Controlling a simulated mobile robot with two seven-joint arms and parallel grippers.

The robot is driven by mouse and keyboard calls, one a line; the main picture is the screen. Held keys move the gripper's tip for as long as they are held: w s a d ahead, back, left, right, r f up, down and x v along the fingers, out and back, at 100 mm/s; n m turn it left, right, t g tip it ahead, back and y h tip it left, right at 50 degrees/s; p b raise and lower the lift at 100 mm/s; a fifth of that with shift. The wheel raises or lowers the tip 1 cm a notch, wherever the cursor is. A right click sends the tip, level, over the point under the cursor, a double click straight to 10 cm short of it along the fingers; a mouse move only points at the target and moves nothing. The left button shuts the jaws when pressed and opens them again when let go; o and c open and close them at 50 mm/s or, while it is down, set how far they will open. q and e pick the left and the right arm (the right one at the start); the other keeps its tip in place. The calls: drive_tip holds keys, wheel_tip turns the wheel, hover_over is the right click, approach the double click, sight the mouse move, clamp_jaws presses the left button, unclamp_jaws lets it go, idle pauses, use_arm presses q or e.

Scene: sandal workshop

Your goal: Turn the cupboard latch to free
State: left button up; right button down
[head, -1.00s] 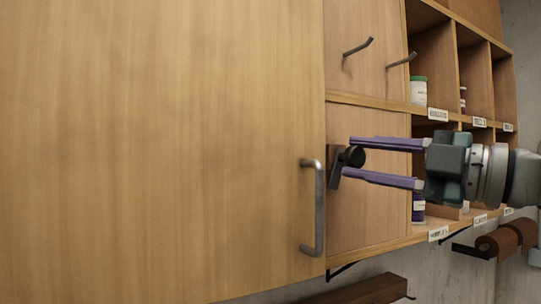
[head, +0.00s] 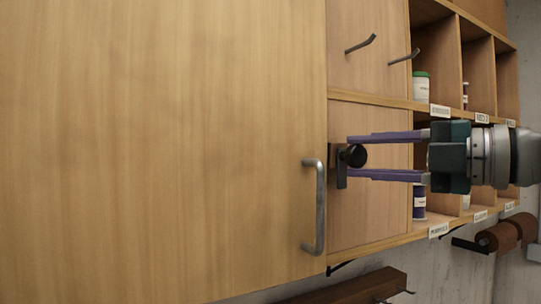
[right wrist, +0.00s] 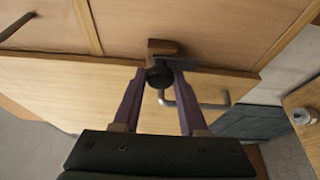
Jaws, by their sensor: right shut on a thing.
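The cupboard latch is a dark bar (head: 341,174) with a round black knob (head: 354,155), just right of the door's edge in the head view. The bar stands about upright there. In the right wrist view the knob (right wrist: 160,75) sits between the fingertips and the bar (right wrist: 187,64) reaches right from it, roughly along the door edge. My right gripper (head: 350,156) is shut on the knob, one purple finger above and one below. The cupboard door (head: 180,150) is a large wooden panel with a grey bar handle (head: 319,207). My left gripper is not in view.
Two metal hooks (head: 360,45) stick out of the panel above the latch. Open cubbies with labels and jars (head: 421,86) stand to the right, behind my right gripper. Brown rolls (head: 497,237) hang at lower right.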

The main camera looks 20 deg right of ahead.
drive_tip(key=shift+c, duration=2.3)
unclamp_jaws()
drive_tip(key=shift+s+d+f, duration=0.15)
drive_tip(key=shift+s+d, duration=0.05)
drive_tip(key=shift+s, duration=0.15)
drive_tip(key=shift+b+v, duration=0.6)
drive_tip(key=shift+v, duration=0.25)
drive_tip(key=shift+p+v, duration=0.7)
drive_tip(key=shift+v, duration=0.25)
approach(361, 156)
drive_tip(key=shift+s+d, duration=0.25)
drive_tip(key=shift+s, duration=0.15)
